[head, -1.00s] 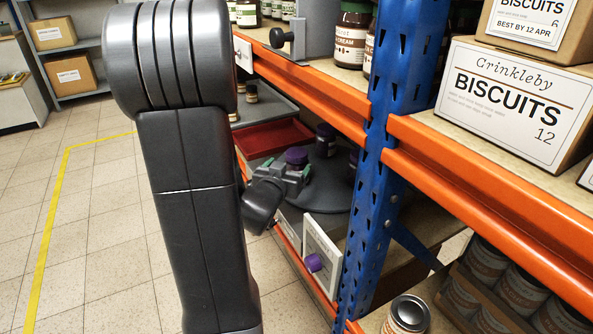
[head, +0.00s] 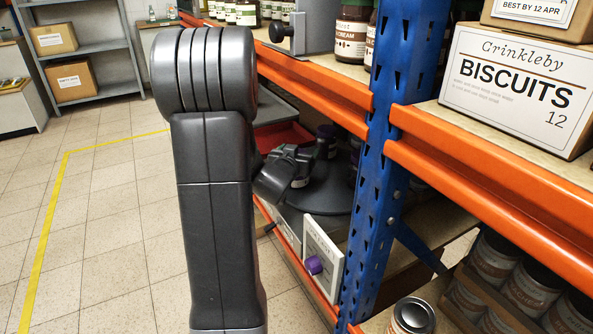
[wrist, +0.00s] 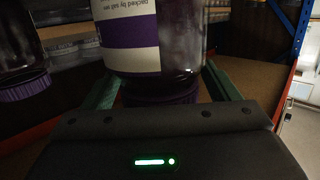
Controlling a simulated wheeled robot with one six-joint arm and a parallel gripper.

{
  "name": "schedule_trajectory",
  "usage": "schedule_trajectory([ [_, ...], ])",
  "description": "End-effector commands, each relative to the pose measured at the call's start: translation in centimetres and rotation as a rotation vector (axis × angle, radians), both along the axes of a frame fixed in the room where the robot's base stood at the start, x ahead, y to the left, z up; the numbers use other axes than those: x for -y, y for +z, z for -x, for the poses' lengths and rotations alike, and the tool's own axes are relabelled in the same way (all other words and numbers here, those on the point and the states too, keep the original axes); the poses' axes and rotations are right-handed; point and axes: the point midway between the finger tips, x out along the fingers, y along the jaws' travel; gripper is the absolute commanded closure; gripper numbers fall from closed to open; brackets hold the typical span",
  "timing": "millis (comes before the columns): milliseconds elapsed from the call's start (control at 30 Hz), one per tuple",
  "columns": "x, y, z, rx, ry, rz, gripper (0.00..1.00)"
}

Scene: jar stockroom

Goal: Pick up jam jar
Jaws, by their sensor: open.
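A glass jar with a purple lid and a purple-and-white label (wrist: 130,42) fills the upper middle of the wrist view, upside down there. My gripper (wrist: 162,88) is open, with one green-padded finger on each side of the jar's lid; I cannot tell whether either touches it. In the head view my gripper (head: 292,168) is over the dark round turntable (head: 318,200), hiding the lid of the jar beneath it.
Another purple-lidded jar (wrist: 24,88) is at the left of the wrist view. A blue rack post (head: 378,190) and orange shelf beam (head: 315,88) stand close to the arm. A white card (head: 322,260) hangs at the lower shelf's front. The floor at left is clear.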

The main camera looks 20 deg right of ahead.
Motion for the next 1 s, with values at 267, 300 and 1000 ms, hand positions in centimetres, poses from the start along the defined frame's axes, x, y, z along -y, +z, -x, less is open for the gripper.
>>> schedule_trajectory([
  [267,0.0,0.0,0.0,0.0,0.0,0.0,0.58],
  [300,0.0,0.0,0.0,0.0,0.0,0.0,0.66],
  [1000,0.0,6.0,0.0,0.007,0.0,0.003,0.95],
])
